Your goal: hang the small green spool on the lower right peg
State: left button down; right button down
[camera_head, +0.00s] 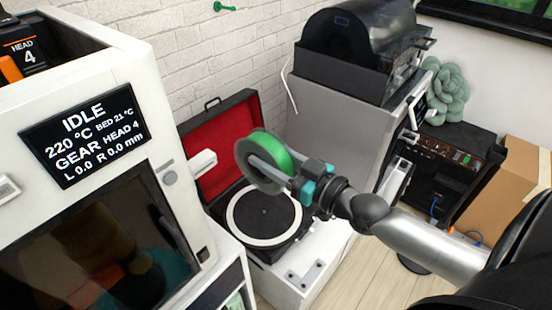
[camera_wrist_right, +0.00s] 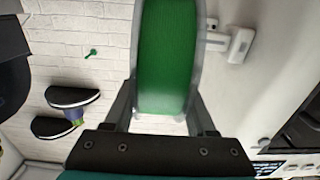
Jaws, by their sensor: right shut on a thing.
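The green spool (camera_head: 281,155), with grey see-through flanges, is held in my right gripper (camera_head: 284,170), above the open record player. In the right wrist view the spool (camera_wrist_right: 167,60) sits between the two dark fingers, its green winding facing the camera. A white peg-like holder (camera_head: 202,162) sticks out from the side of the white printer cabinet, left of the spool with a visible gap. It also shows in the right wrist view (camera_wrist_right: 240,43), right of the spool. A small green peg (camera_head: 224,8) is on the brick wall. I cannot tell which is the lower right peg. My left gripper is not in view.
The white printer cabinet (camera_head: 120,75) stands close at left. The record player (camera_head: 228,185) with red-lined lid lies open below the spool. A grey cabinet (camera_head: 325,115) carries a black machine behind it. Two small dark shelves (camera_wrist_right: 72,96) show in the wrist view.

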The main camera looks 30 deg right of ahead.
aim_at(208, 160)
jog(key=shift+x, duration=2.3)
jog(key=shift+b+x, duration=0.6)
jog(key=shift+x, duration=2.4)
jog(key=shift+s+a+f+p, duration=0.1)
jog(key=shift+s+a+p, duration=0.3)
jog(key=shift+a+p, duration=0.6)
jog(key=shift+s+a+f+p, duration=0.15)
jog(key=shift+s+a+p, duration=0.35)
jog(key=shift+a, duration=0.9)
jog(key=shift+s+a+f+p, duration=0.1)
jog(key=shift+s+a+p, duration=0.25)
jog(key=shift+a+p, duration=0.7)
jog(key=shift+a+f+b, duration=0.1)
jog(key=shift+f+b, duration=0.25)
jog(key=shift+b, duration=0.05)
jog(key=shift+s+f, duration=0.1)
jog(key=shift+f, duration=0.05)
